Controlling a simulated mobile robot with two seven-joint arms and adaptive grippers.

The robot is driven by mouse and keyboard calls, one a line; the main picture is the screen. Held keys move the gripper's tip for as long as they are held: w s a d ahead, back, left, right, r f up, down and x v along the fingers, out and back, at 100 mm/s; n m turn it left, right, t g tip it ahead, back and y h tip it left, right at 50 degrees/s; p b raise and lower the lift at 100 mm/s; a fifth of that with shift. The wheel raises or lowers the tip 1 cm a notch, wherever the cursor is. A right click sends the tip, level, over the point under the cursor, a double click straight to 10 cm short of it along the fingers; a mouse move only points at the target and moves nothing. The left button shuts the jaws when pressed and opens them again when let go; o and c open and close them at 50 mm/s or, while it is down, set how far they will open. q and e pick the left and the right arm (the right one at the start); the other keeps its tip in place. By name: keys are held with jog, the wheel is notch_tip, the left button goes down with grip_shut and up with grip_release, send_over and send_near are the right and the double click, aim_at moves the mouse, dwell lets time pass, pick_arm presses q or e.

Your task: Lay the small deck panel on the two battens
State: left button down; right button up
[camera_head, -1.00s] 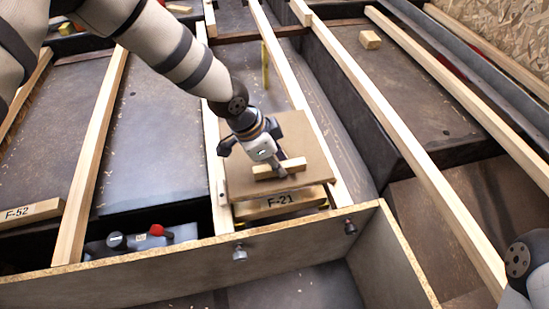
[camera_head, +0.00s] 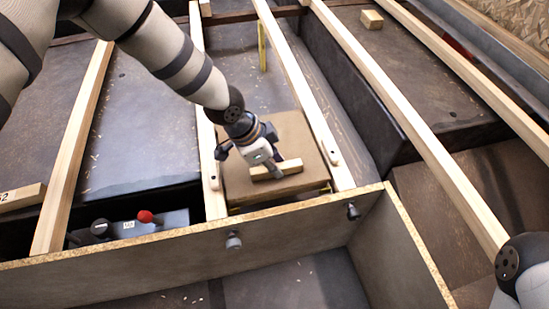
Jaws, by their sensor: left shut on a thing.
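The small deck panel (camera_head: 295,133) is a brown square board with a pale wooden grip block (camera_head: 288,168) on top. My left gripper (camera_head: 268,162) is shut on this block, reaching down from above. The panel appears roughly level between the left batten (camera_head: 208,150) and the right batten (camera_head: 300,85). Its sides run close along their inner edges; I cannot tell whether it touches or rests on them. My gripper and wrist hide part of the panel. My right gripper is out of view; only part of my right arm shows at the lower right.
A board wall (camera_head: 290,225) with knobs (camera_head: 234,240) crosses in front of the panel. A blue-grey unit with a red knob (camera_head: 145,216) sits lower left. Other long battens (camera_head: 75,150) run on both sides. A small wood block (camera_head: 372,19) lies at the upper right.

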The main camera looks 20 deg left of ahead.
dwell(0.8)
pick_arm(q)
jog(key=c, duration=1.4)
grip_release()
jog(key=shift+f, duration=0.1)
jog(key=v, duration=1.2)
